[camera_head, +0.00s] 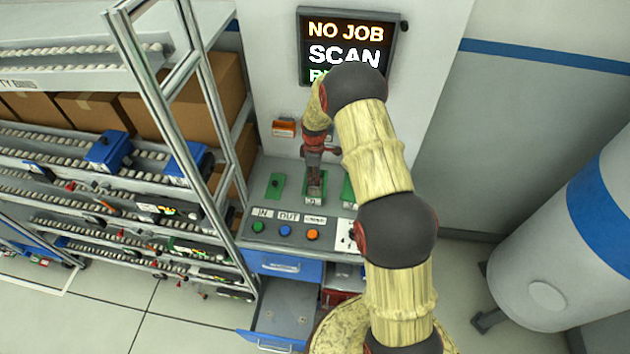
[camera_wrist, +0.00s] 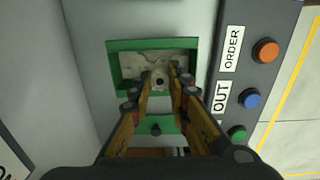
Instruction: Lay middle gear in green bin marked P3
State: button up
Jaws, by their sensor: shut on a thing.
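My gripper (camera_wrist: 158,80) is shut on a small greyish piece with a dark centre, probably the middle gear (camera_wrist: 158,82); the fingers hide most of it. The fingertips are over a green bin (camera_wrist: 115,63), whose pale inside shows around them in the wrist view. In the head view this bin (camera_head: 315,201) is the middle green one on the grey console, with my gripper (camera_head: 313,172) reaching down to it. I cannot tell whether the piece touches the bin floor. The mark on the bin's front is too small to read.
A green bin or plate (camera_head: 274,187) with a dark knob is to the left; another green bin (camera_head: 348,192) is to the right, partly behind my arm. Green, blue and orange buttons (camera_head: 285,230) line the console front. A screen (camera_head: 345,45) hangs above; a roller rack (camera_head: 130,200) stands left.

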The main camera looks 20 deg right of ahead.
jog(key=shift+w+d+f, duration=0.25)
jog(key=shift+w+f, duration=0.1)
jog(key=shift+f, duration=0.2)
jog(key=shift+f+p, duration=0.6)
jog(key=shift+f, duration=1)
jog(key=shift+f, duration=0.1)
jog(key=o, duration=0.8)
jog(key=shift+o, duration=0.3)
